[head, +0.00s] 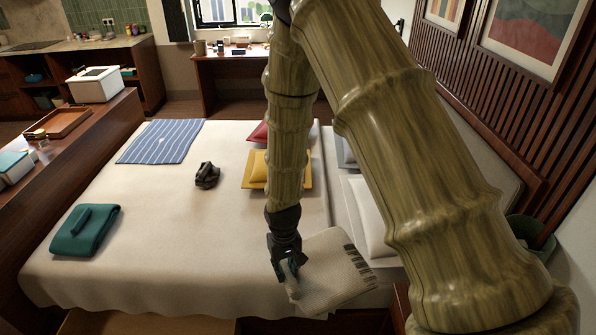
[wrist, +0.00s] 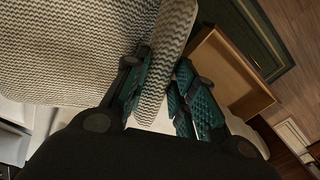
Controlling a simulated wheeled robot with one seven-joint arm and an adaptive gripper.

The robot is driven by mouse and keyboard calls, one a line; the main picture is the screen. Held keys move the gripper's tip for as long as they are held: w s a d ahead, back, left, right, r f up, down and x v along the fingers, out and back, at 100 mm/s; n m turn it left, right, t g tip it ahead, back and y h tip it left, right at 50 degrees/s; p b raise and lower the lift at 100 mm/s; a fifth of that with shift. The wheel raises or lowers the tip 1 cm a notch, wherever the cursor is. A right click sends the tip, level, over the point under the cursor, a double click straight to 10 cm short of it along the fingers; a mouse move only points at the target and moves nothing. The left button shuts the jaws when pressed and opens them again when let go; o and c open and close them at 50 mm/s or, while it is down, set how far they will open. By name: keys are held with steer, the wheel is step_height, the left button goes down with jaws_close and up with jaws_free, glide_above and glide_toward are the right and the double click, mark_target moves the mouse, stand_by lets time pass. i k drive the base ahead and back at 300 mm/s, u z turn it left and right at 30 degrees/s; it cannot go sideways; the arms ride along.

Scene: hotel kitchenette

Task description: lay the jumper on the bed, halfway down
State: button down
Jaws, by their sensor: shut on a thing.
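The jumper is a cream knitted piece (head: 338,270) with a band of dark bars along one edge. It is at the near right of the bed (head: 160,255) in the head view, by the pillows. My gripper (head: 288,268) is shut on its left edge. In the wrist view a fold of the knit (wrist: 165,65) runs between my teal-padded fingers (wrist: 160,95), and a wide sheet of it spreads to the upper left. I cannot tell how much of it rests on the bed.
On the bed lie a folded teal cloth (head: 75,240), a blue striped cloth (head: 160,141), a dark crumpled item (head: 207,176), and a yellow cushion (head: 257,166). White pillows (head: 370,215) are at the right. The bed's near middle is clear. An open wooden drawer (wrist: 228,75) shows in the wrist view.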

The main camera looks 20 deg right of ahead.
mark_target(199, 241)
steer(key=z, duration=0.55)
steer(key=i, duration=1)
steer(key=u, duration=1.8)
